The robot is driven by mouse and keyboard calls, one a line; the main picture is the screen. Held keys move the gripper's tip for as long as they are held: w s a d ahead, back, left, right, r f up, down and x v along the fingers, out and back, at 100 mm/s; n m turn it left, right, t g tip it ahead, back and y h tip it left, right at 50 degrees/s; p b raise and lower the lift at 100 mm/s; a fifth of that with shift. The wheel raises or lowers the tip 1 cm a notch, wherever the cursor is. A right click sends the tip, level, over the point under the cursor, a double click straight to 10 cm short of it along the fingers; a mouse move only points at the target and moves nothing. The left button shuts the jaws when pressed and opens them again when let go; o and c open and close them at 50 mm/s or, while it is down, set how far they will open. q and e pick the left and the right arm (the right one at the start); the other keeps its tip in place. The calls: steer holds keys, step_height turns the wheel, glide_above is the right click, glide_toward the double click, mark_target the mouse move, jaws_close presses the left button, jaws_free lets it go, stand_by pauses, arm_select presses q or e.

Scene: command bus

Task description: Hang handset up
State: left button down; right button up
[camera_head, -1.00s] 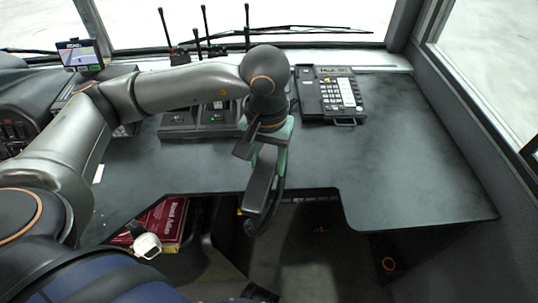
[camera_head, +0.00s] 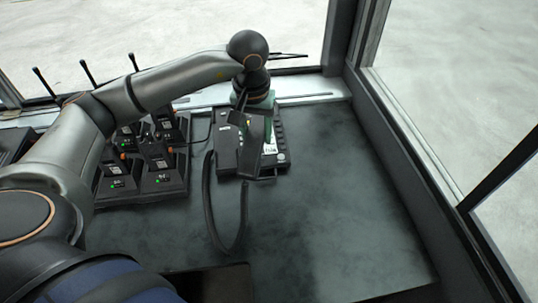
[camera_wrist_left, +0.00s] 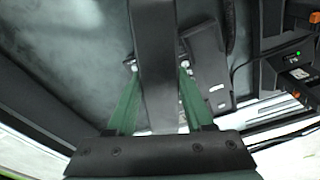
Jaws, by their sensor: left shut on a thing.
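The black handset (camera_head: 250,153) is in my left gripper (camera_head: 266,122) in the head view, over the black desk phone base (camera_head: 226,155). The handset hides much of the base, and I cannot tell whether they touch. A black cord (camera_head: 209,210) loops from it down over the desk. In the left wrist view, the handset (camera_wrist_left: 158,55) runs between the two green fingers of the left gripper (camera_wrist_left: 159,75), which is shut on it. Part of the phone base (camera_wrist_left: 212,68) shows beside it. My right gripper is not in view.
Several radios in chargers (camera_head: 150,165) stand on the desk just left of the phone. The grey desk (camera_head: 340,210) is clear to the right and in front. The window frame and side wall (camera_head: 400,160) bound the right side.

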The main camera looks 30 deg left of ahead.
arm_select(q)
steer(key=w+a+r+n+p, duration=0.1)
steer(key=w+a+n+p, duration=0.2)
steer(key=a, duration=1)
steer(key=shift+n+y, duration=0.3)
steer(key=shift+n, duration=0.3)
steer(key=f+b, duration=0.1)
steer(key=b, duration=0.1)
steer(key=f+b, duration=0.4)
steer(key=shift+w+a+f, duration=0.1)
steer(key=shift+w+f, duration=0.15)
steer(key=shift+f, duration=0.35)
steer(key=shift+f+b, duration=0.2)
steer(key=shift+b, duration=0.15)
steer(key=shift+f, duration=0.1)
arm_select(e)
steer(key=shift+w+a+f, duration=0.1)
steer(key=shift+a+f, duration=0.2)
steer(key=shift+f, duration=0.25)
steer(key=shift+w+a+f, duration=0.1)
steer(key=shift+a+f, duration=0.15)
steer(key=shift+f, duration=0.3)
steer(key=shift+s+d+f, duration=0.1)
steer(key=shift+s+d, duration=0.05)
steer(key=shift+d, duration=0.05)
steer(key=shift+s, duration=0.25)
